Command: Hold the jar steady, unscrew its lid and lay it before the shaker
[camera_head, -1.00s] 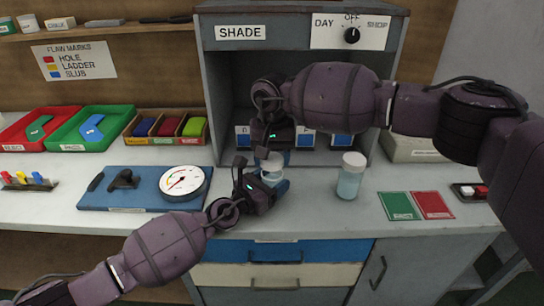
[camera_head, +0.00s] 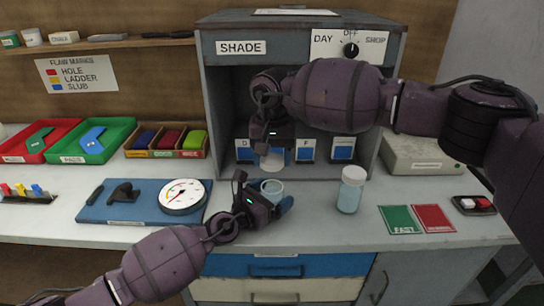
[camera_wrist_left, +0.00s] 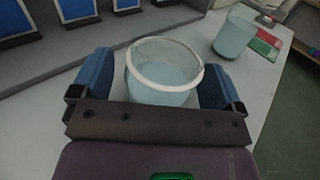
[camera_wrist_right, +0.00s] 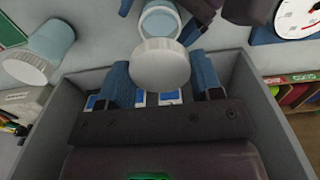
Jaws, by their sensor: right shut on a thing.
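The jar (camera_head: 272,188) is a clear cup with pale blue contents, standing upright and uncovered on the bench. In the left wrist view the jar (camera_wrist_left: 165,75) is between the blue fingers of my left gripper (camera_wrist_left: 160,90), which look apart with a slim gap at its left side. My right gripper (camera_wrist_right: 162,85) is shut on the white round lid (camera_wrist_right: 160,65) and holds it above and behind the jar. The lid also shows in the head view (camera_head: 273,160). The shaker (camera_head: 351,190), pale blue with a white cap, stands upright to the right of the jar.
The grey shade booth (camera_head: 228,110) stands behind, with labelled blue cards inside. Green and red cards (camera_head: 402,220) lie right of the shaker. A blue board (camera_head: 140,212) with a dial gauge (camera_head: 183,196) lies left. The bench in front of the shaker is clear.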

